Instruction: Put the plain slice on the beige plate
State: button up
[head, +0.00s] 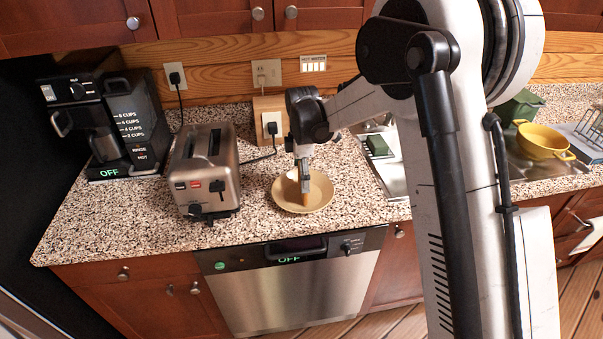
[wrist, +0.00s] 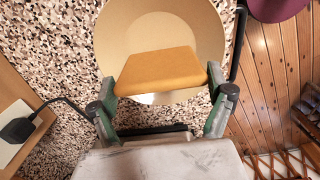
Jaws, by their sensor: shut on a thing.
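The beige plate (head: 318,199) lies on the speckled counter to the right of the toaster. It also fills the top middle of the wrist view (wrist: 190,22). My gripper (head: 304,180) is over the plate, pointing down. In the wrist view my gripper (wrist: 163,84) is shut on the plain slice (wrist: 158,71), an orange-brown piece of bread held by its two side edges. In the head view the slice (head: 305,186) shows edge-on, upright, over the middle of the plate. I cannot tell whether its lower edge touches the plate.
A steel toaster (head: 205,168) stands left of the plate, and a coffee maker (head: 90,125) is farther left. A socket block (head: 271,120) with a plugged-in cord stands behind the plate. The sink with a yellow colander (head: 543,141) is at the right. Counter in front of the plate is clear.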

jog(key=shift+f, duration=0.1)
jog(key=o, duration=0.9)
jog(key=shift+o, duration=0.2)
notch_tip(320, 180, up, 12)
jog(key=b, duration=0.1)
jog(key=s+d+r+m+t, duration=0.2)
jog(key=s+d+r+m, duration=0.3)
jog(key=s+d+r, duration=0.2)
jog(key=s+d+r+m+t, duration=0.1)
jog(key=s+d+m+t, duration=0.1)
jog(key=s+d+m, duration=0.5)
jog(key=s+d+r+m+t, duration=0.1)
jog(key=s+d+r+m, duration=0.15)
jog(key=s, duration=0.75)
jog(key=s+d+f+m+t, duration=0.1)
jog(key=s+d+f+m, duration=0.1)
jog(key=s, duration=0.3)
jog(key=s+d+f+m+t, duration=0.1)
jog(key=s+d+f+m, duration=0.1)
jog(key=s, duration=0.3)
jog(key=shift+f+m, duration=0.65)
jog(key=shift+m, duration=0.1)
